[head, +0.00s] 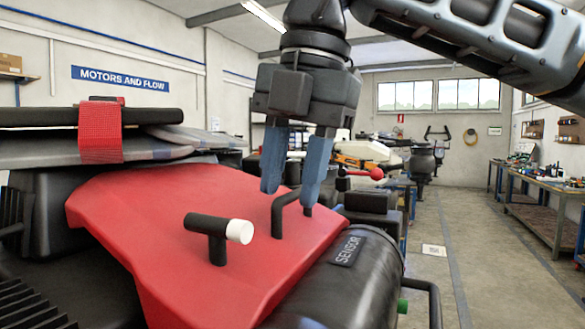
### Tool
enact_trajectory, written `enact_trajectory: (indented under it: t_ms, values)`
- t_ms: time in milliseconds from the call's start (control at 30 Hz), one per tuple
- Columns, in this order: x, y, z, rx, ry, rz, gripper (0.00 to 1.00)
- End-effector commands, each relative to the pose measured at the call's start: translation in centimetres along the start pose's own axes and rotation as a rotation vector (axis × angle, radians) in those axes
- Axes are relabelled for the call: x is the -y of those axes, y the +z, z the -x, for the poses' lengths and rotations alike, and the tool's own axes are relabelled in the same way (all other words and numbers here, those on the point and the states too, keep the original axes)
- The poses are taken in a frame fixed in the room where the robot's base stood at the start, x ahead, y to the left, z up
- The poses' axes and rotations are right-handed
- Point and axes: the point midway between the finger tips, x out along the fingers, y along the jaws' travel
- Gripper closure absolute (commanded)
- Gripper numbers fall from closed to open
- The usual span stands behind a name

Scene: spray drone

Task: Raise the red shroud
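The red shroud (190,215) is a curved red cover lying over the front of the dark machine in the head view. A black bar handle (279,217) stands on its right part, partly hidden by my fingers. My gripper (291,190) points down over this handle, its two blue fingers apart with a clear gap between them. The fingertips are at about the height of the handle's top bar. I cannot tell whether either finger touches it. A black T-shaped knob with a white end (218,236) stands on the shroud, left of the handle.
A red strap (100,132) wraps folded drone parts at the left. A red ball-ended lever (376,174) is just right of my gripper. Open floor (450,225) and a workbench (545,205) lie right.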

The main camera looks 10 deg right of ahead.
Motion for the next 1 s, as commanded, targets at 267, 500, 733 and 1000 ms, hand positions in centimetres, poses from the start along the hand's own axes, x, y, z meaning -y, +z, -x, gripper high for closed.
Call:
enact_trajectory:
  t_ms: [267, 500, 733, 1000]
  values:
    - [0.01, 0.01, 0.0, 0.0, 0.0, 0.0, 0.73]
    - [0.01, 0.01, 0.02, 0.0, 0.0, 0.0, 0.96]
    - [0.01, 0.02, 0.03, 0.0, 0.0, -0.001, 1.0]
    - [0.01, 0.02, 0.04, 0.0, 0.0, -0.001, 1.0]
